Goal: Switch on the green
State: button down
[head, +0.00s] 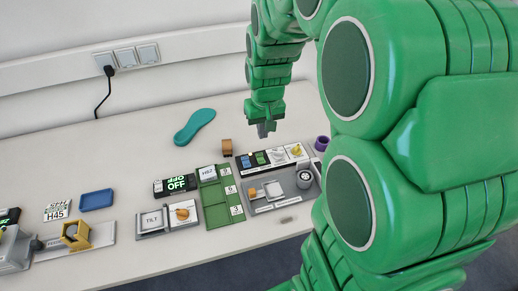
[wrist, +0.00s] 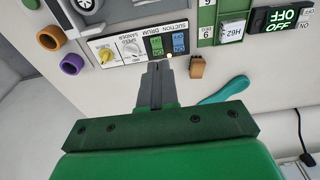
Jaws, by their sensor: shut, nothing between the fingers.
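The green switch (head: 261,158) sits on the control panel, between a blue switch (head: 246,161) and a white speed knob. In the wrist view the green switch (wrist: 157,46) shows just beyond my fingertips, with the blue switch (wrist: 179,42) to its right. My gripper (head: 264,131) is shut and empty, pointing down above the table behind the panel. In the wrist view my gripper (wrist: 158,66) lines up with the green switch, and I see no clear contact. Whether the switch is on or off is too small to tell.
A brown block (wrist: 197,67) stands close to the right of my fingers in the wrist view. A yellow knob (wrist: 105,55) is on the same panel. A teal insole (head: 195,126) lies behind the green rack (head: 218,215). A purple cup (wrist: 72,64) stands beside the panel.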

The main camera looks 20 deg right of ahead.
aim_at(258, 154)
jog(key=shift+t, duration=0.3)
jog(key=w, duration=0.1)
jog(key=w+d+f, duration=0.1)
jog(key=w, duration=0.1)
jog(key=w+f, duration=0.1)
jog(key=w, duration=0.1)
jog(key=shift+d+f, duration=0.1)
jog(key=shift+d, duration=0.05)
jog(key=shift+w+f, duration=0.4)
jog(key=shift+f, duration=1.9)
jog(key=shift+w+f, duration=0.45)
jog(key=shift+f, duration=1.85)
jog(key=shift+w+f, duration=0.4)
jog(key=shift+f, duration=1.9)
